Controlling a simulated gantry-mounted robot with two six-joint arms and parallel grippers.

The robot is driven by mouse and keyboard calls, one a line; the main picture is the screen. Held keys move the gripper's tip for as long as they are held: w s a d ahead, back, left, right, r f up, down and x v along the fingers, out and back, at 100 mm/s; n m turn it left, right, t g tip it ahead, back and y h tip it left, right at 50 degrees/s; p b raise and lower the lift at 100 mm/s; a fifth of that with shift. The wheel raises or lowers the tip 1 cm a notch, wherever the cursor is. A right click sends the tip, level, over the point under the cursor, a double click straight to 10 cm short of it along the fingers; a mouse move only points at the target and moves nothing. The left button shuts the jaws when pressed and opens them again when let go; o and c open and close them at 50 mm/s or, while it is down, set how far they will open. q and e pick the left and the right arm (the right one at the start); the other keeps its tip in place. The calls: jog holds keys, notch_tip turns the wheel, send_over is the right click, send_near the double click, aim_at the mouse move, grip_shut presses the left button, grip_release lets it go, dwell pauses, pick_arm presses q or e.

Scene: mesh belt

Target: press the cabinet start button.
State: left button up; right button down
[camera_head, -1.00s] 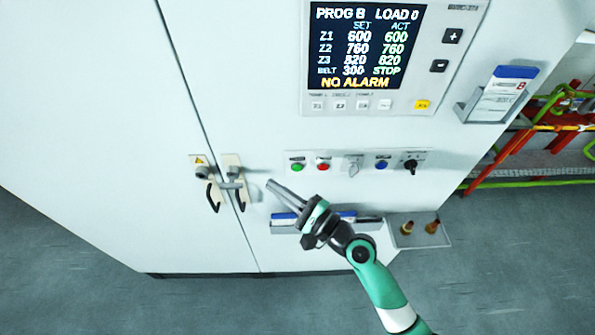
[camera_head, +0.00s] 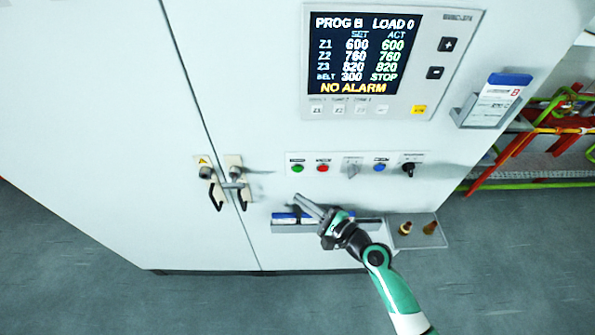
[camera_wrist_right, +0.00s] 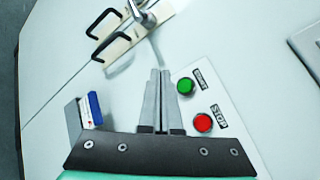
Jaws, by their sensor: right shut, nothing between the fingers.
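The green start button (camera_head: 298,168) is at the left end of the button strip on the white cabinet front. In the right wrist view the green button (camera_wrist_right: 185,86) carries a label reading START and sits just right of the fingertips. The red stop button (camera_head: 322,168) is beside it; it also shows in the right wrist view (camera_wrist_right: 202,122). My right gripper (camera_head: 297,197) is shut and empty, its tips below the green button in the head view. No contact with the button shows. My left gripper is not in view.
Two door handles (camera_head: 231,187) stick out left of the buttons. A ledge (camera_head: 290,228) with blue-and-white items lies below, behind my right gripper. A small tray (camera_head: 418,238) with brass-coloured pieces is to its right. The display (camera_head: 362,52) reads NO ALARM and STOP.

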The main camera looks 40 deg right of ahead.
aim_at(297, 168)
jog(key=w+d+b, duration=0.2)
jog(key=w+d, duration=0.2)
jog(key=shift+w+d+b, duration=0.3)
jog(key=shift+w, duration=0.1)
dwell(1.8)
jog(key=shift+w+d, duration=0.25)
jog(key=shift+d, duration=0.05)
jog(key=shift+w+d+b, duration=0.3)
jog(key=shift+w+b, duration=0.05)
dwell(0.8)
jog(key=shift+s+a+p, duration=0.6)
jog(key=shift+s, duration=0.05)
jog(key=shift+a, duration=0.1)
